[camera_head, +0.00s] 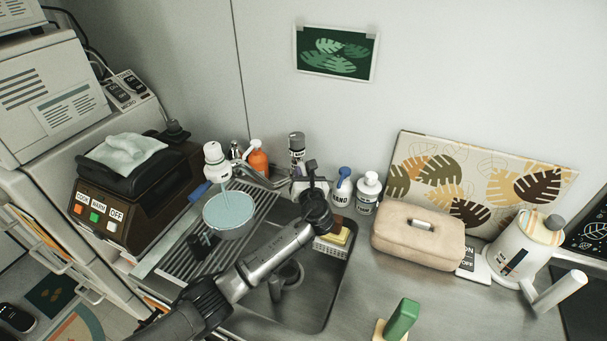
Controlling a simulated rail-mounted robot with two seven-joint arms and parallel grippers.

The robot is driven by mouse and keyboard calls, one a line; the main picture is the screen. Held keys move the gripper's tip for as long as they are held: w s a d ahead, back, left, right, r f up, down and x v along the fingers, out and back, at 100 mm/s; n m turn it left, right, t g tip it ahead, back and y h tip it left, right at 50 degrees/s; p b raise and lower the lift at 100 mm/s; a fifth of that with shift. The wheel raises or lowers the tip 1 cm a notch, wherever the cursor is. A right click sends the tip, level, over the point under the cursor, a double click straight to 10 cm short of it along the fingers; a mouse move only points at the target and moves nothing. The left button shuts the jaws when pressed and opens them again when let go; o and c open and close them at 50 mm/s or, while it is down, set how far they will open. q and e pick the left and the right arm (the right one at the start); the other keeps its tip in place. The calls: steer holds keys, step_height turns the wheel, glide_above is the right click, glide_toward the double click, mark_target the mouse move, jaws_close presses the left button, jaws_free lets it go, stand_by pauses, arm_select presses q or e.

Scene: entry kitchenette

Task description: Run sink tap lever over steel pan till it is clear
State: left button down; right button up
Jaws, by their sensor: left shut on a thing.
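The steel pan (229,222) sits at the left end of the sink, over the ribbed drainer, and looks full of pale blue liquid. The tap's white head (216,160) hangs above it, and a thin pale stream seems to run down into the pan. The tap's spout (262,178) reaches left from its base behind the sink. My left arm reaches up from the bottom of the view, and my left gripper (313,182) is shut at the tap's lever, which it mostly hides. My right gripper is not in view.
The steel sink (318,305) lies under my left arm, with a yellow sponge (340,237) at its back right. Bottles, including an orange one (258,158) and a white pump bottle (368,190), crowd the tap. A beige case (418,236) and white kettle (525,248) stand right.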

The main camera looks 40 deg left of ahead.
arm_select(q)
steer(key=shift+s+a+r+t+p, duration=0.15)
steer(key=shift+t+p, duration=0.15)
steer(key=shift+p, duration=0.15)
steer(key=shift+s+a+m+t+h+p, duration=0.45)
steer(key=shift+a+m+t+h+p, duration=0.4)
steer(key=shift+m+h+p, duration=0.5)
steer(key=shift+s+a+m+t+h+p, duration=0.5)
steer(key=shift+m+t+h+p, duration=0.45)
steer(key=shift+h, duration=0.7)
steer(key=shift+s+a+m+t+h+p, duration=0.4)
steer(key=shift+a+m+t+h+p, duration=0.3)
steer(key=shift+m+t+h+p, duration=0.65)
steer(key=shift+g+h, duration=0.25)
steer(key=c, duration=1)
jaws_free()
steer(key=shift+o, duration=0.3)
